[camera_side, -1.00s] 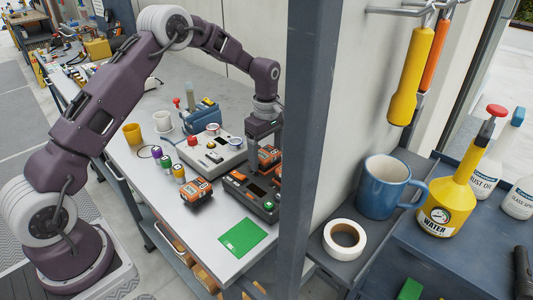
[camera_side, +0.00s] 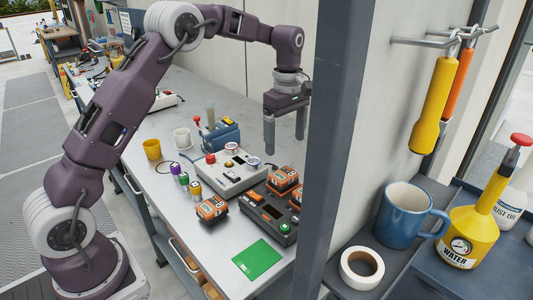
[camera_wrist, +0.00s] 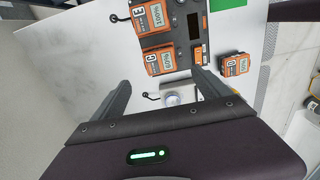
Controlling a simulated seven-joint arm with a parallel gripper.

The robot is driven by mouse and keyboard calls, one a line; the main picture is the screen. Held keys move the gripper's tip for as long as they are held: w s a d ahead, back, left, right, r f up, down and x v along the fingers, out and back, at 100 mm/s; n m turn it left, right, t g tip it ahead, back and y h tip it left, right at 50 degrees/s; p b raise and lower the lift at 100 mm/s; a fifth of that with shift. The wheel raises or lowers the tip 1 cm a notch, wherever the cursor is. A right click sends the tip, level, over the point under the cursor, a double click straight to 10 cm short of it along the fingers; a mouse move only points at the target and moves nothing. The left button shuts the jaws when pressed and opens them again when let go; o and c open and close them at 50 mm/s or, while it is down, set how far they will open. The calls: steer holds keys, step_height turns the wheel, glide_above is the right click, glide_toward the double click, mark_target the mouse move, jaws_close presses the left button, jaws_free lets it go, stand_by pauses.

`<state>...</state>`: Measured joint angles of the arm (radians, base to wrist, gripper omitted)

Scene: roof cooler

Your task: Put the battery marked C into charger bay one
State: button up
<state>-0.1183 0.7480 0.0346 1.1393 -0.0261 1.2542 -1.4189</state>
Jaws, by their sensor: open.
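The battery marked C (camera_wrist: 160,60), orange and black, sits on the dark charger (camera_wrist: 195,50), at the end near the grey box. In the side view battery C (camera_side: 284,177) is at the back of the charger (camera_side: 268,215). It looks seated in a bay; I cannot read the bay number. A battery marked E (camera_wrist: 152,17) sits beside it on the same charger. My gripper (camera_side: 285,147) is open and empty, raised clear above the charger, fingers pointing down. In the wrist view my gripper's fingers (camera_wrist: 160,80) are spread apart with nothing between them.
A loose battery marked D (camera_wrist: 235,65) lies on the bench beside the charger. A grey box with a red button (camera_side: 228,172) stands behind it. Small coloured cells (camera_side: 184,180) and a green card (camera_side: 258,259) are nearby. A dark post (camera_side: 335,130) stands at right.

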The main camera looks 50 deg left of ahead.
steer(key=s+d+r+m+t, duration=0.4)
steer(key=s+r+m, duration=0.5)
steer(key=s+r, duration=0.65)
steer(key=s+d+f+m, duration=0.1)
steer(key=s+f+m, duration=0.2)
steer(key=s, duration=0.6)
steer(key=s+d+f+m+t, duration=0.1)
steer(key=s+f+m, duration=0.1)
steer(key=s+m, duration=0.4)
steer(key=s, duration=0.4)
steer(key=shift+d+f+t, duration=0.3)
steer(key=shift+f, duration=0.1)
